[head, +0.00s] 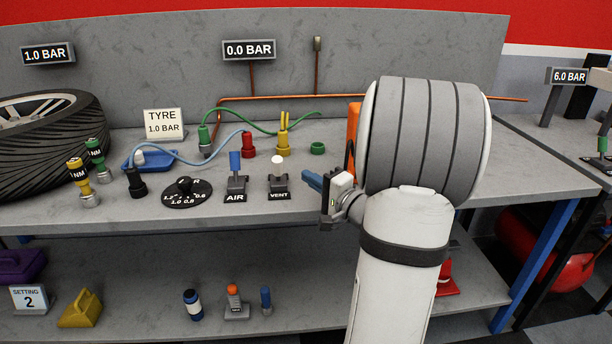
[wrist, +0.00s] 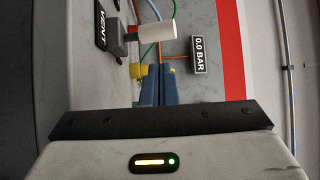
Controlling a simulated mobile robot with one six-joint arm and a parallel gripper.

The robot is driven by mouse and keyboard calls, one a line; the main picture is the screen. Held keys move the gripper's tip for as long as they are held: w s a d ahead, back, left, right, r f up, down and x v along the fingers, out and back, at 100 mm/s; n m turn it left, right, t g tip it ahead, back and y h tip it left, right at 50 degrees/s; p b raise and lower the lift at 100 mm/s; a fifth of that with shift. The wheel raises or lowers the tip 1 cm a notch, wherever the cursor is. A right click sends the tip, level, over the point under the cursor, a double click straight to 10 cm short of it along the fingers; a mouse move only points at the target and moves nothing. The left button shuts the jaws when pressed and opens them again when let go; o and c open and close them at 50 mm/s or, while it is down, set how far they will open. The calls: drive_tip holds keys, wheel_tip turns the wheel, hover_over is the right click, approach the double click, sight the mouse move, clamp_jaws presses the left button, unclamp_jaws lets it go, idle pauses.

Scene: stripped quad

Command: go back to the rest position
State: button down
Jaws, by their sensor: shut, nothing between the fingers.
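My gripper (head: 312,180) is at the front right of the bench in the head view, its blue fingers pointing left toward the VENT switch. In the wrist view the two blue fingers (wrist: 158,75) lie together, shut, with nothing seen between them. The VENT switch (head: 279,185), with a white knob, stands just left of the fingertips and looks apart from them. Its white knob (wrist: 156,31) also shows close by in the wrist view. My thick white and grey arm hides the bench behind it.
The bench (head: 110,215) holds an AIR lever (head: 236,185), a black dial (head: 185,192), coloured fittings with hoses, and a tyre (head: 50,140) at left. A 0.0 BAR display (head: 249,50) is on the back panel. A lower shelf (head: 140,325) carries several small items.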

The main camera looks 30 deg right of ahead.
idle(0.4)
drive_tip(key=s+a+r+n+g+y+p, duration=0.2)
drive_tip(key=a+n+g+p, duration=0.15)
drive_tip(key=a, duration=0.35)
drive_tip(key=s+a+r+n+g+y+p, duration=0.2)
drive_tip(key=s+a+g+p, duration=0.15)
drive_tip(key=a, duration=0.45)
drive_tip(key=s+a+r+n+g+y+p, duration=0.2)
drive_tip(key=a+r+g+p, duration=0.15)
drive_tip(key=a, duration=0.35)
drive_tip(key=s+a+r+n+g+h+p, duration=0.1)
drive_tip(key=s+a+n+g+h+p, duration=0.25)
drive_tip(key=s+g+p, duration=0.35)
drive_tip(key=s+d+r+n+t+h+p, duration=0.1)
drive_tip(key=s+d+r+n+h+p, duration=0.2)
drive_tip(key=s+r+h, duration=0.3)
drive_tip(key=shift+d+r+n+t+h+p, duration=0.4)
drive_tip(key=shift+d+r+p, duration=0.2)
drive_tip(key=shift+p, duration=0.2)
